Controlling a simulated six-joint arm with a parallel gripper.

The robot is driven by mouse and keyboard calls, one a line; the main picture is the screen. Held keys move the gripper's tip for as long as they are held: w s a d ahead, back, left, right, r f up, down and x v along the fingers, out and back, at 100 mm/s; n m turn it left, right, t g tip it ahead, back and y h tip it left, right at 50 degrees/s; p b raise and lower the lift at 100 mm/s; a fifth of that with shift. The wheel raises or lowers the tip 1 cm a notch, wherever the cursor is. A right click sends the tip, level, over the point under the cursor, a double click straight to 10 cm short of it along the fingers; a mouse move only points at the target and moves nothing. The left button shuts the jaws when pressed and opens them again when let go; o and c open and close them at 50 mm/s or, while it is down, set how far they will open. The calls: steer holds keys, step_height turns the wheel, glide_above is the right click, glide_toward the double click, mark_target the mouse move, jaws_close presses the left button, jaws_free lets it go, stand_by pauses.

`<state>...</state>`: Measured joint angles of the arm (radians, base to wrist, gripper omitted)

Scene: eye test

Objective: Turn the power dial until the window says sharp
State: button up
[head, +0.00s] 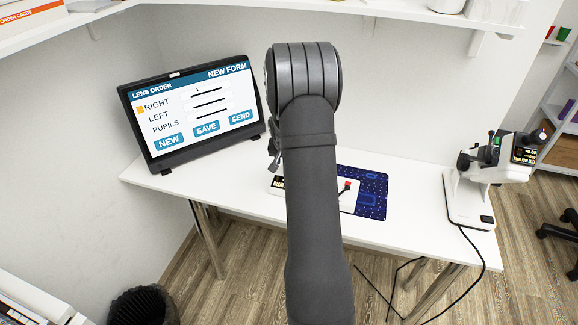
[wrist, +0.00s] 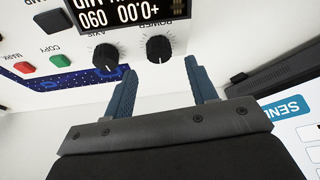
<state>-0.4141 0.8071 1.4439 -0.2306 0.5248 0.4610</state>
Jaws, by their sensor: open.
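In the wrist view the power dial (wrist: 159,48), a black knob with a white pointer mark, stands on a white panel between my gripper's (wrist: 160,68) two blue fingers. The fingers are open, one on each side, with no visible contact. The axis dial (wrist: 105,56) is beside it, left of the left finger. In the head view my arm hides the dials and most of the white panel device (head: 352,199).
Green (wrist: 57,68) and red (wrist: 25,67) buttons sit near the dials. The device is on a blue patterned mat (head: 372,197). A lens order screen (head: 190,145) stands left on the white desk (head: 240,170), a white optical instrument (head: 466,200) right.

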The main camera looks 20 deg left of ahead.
steer(key=shift+x, duration=2.35)
steer(key=c, duration=1)
steer(key=shift+o, duration=0.2)
steer(key=shift+d+n+g+y, duration=0.1)
steer(key=shift+n+g+y, duration=0.3)
steer(key=shift+n, duration=0.95)
steer(key=shift+n+g+y, duration=0.1)
steer(key=shift+n+y, duration=0.5)
steer(key=shift+n, duration=0.75)
